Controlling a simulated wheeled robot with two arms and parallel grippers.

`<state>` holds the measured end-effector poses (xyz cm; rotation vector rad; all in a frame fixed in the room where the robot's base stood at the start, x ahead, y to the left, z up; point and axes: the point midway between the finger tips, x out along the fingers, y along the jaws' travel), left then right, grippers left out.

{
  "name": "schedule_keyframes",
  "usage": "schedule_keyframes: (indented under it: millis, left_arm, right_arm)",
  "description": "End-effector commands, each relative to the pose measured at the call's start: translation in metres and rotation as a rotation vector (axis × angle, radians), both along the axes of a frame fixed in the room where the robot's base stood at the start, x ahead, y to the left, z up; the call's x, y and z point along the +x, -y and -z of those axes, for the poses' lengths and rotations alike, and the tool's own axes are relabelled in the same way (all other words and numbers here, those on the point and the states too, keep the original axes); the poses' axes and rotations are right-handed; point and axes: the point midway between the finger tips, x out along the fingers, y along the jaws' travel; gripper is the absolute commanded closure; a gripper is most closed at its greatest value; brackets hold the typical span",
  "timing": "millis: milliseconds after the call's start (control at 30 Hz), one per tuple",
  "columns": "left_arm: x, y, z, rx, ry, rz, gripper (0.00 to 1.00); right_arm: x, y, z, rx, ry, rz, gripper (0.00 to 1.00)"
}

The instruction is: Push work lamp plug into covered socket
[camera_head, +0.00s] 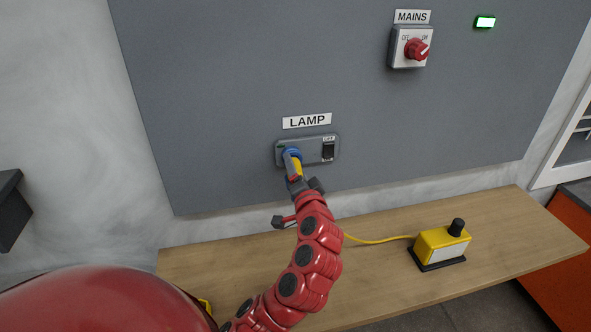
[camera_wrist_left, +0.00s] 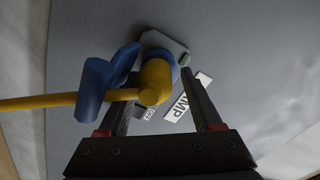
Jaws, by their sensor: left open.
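The covered socket (camera_head: 292,154) is a round blue fitting on the grey plate under the LAMP label. In the left wrist view its blue lid (camera_wrist_left: 104,82) stands swung open to the left. The yellow plug (camera_wrist_left: 157,76) sits at the socket's mouth, its cable running left past the lid; how deep it sits I cannot tell. In the head view the plug (camera_head: 297,166) is partly hidden by my gripper. My left gripper (camera_head: 293,172) is at the plug. In the wrist view its fingers (camera_wrist_left: 160,80) are apart, one on each side of the plug. My right gripper is not in view.
A black switch (camera_head: 328,150) is beside the socket. The MAINS knob (camera_head: 417,48) points toward ON, and a green light (camera_head: 485,22) glows. A yellow box with a black knob (camera_head: 441,246) stands on the wooden bench (camera_head: 500,222), with the yellow cable (camera_head: 380,240) running to it.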

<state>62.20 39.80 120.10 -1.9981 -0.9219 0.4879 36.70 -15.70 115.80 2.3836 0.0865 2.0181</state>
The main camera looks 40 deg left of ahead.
Motion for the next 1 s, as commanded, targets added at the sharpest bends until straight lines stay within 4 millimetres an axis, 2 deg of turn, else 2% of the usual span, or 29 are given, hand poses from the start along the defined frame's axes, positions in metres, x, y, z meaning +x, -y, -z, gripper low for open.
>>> schedule_keyframes:
  millis: [167, 267, 433, 500, 667, 833, 1000]
  left_arm:
    - [-0.005, 0.007, 0.007, -0.006, -0.008, 0.003, 0.19]
    - [-0.014, 0.019, 0.008, -0.006, -0.007, 0.006, 0.19]
    - [-0.040, 0.051, 0.007, -0.004, -0.004, 0.010, 0.19]
    - [-0.053, 0.066, -0.001, -0.006, -0.015, 0.011, 0.19]
    - [-0.075, 0.091, -0.003, -0.005, -0.012, 0.009, 0.19]
    - [-0.097, 0.114, -0.003, 0.001, -0.008, 0.006, 0.19]
    - [-0.109, 0.127, 0.000, -0.001, -0.002, 0.002, 0.19]
  right_arm:
    - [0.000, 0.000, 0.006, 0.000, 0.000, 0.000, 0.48]
    - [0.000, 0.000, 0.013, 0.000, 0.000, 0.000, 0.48]
    - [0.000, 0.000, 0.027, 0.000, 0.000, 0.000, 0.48]
    - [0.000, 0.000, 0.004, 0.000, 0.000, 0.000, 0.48]
    - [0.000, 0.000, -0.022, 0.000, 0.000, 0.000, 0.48]
    - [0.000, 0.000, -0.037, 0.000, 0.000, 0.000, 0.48]
    - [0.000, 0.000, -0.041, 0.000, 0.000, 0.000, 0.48]
